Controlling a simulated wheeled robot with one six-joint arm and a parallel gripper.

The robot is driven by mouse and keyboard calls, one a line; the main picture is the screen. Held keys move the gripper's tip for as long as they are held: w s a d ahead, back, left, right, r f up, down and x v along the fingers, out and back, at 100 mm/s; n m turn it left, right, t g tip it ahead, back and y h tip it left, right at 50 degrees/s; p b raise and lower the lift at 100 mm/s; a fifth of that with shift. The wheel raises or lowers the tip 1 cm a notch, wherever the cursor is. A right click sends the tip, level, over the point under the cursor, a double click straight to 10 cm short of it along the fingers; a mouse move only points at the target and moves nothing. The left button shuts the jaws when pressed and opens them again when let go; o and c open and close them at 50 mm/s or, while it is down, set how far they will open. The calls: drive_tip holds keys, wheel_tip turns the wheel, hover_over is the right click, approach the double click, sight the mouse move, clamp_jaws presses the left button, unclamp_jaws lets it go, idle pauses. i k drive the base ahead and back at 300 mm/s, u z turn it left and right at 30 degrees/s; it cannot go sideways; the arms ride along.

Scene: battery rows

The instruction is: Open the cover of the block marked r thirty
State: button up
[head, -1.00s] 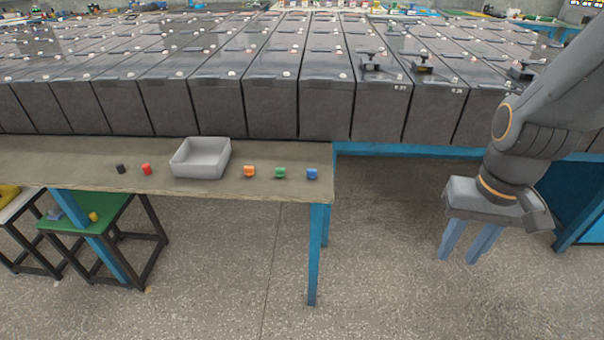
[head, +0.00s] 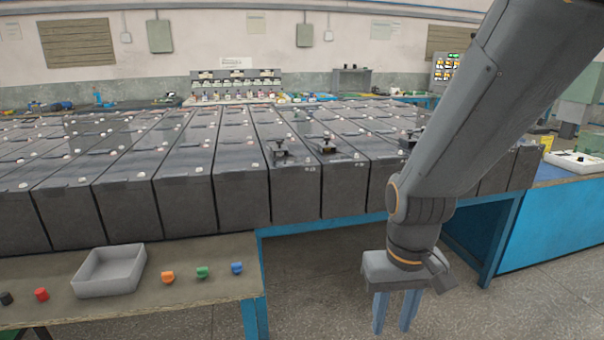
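Dark grey battery blocks stand in rows on a blue stand. Three near blocks carry black fittings on top: a left one (head: 280,152), a middle one (head: 327,145) and a right one (head: 408,139), the last partly hidden by my arm. Small white marks show on the front edges of the left block (head: 296,192) and the middle block (head: 346,188), too small to read surely, so I cannot tell which is r thirty. My gripper (head: 395,312) points down in front of the stand, right of and nearer than these blocks. Its two blue fingers are apart, with nothing between them.
A bench (head: 205,293) at the lower left holds a grey tray (head: 110,288) and black, red, orange (head: 167,277), green (head: 202,272) and blue (head: 237,268) caps. A blue cabinet (head: 555,228) stands at the right. Open floor lies between bench and cabinet.

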sight(321, 145)
drive_tip(key=z, duration=0.65)
drive_tip(key=i, duration=1.95)
drive_tip(key=u, duration=0.5)
